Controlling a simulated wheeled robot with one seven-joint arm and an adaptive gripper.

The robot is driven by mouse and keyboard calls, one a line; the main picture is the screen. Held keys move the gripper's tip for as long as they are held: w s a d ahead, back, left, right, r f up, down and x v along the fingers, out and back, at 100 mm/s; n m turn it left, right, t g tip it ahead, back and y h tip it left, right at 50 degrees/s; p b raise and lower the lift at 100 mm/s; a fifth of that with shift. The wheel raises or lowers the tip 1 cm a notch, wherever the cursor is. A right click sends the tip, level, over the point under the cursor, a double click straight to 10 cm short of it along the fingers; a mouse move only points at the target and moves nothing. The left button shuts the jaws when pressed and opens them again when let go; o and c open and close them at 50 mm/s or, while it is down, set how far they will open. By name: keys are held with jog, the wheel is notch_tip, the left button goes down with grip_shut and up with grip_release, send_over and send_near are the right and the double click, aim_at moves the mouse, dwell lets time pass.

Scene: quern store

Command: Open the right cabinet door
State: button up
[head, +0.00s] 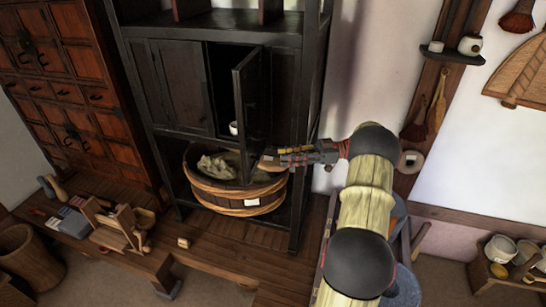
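The black cabinet (180,88) stands in the middle of the head view, with dark panels across its front. Its right door (252,105) is partly open and swung outward, standing at an angle to the front. A dark gap on its left shows part of the inside, with a small white cup (233,128) low in it. My gripper (272,158) points left, close to the lower right part of the door. I cannot tell whether it touches the door or how far apart its fingers are. No handle shows clearly.
A wooden tub (240,200) with pale cloth sits on the shelf below. A reddish chest (60,85) stands at left, with a low bench (135,262) of tools before it. A basket of cups (505,262) is at lower right.

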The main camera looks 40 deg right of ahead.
jog(key=shift+v, duration=2.1)
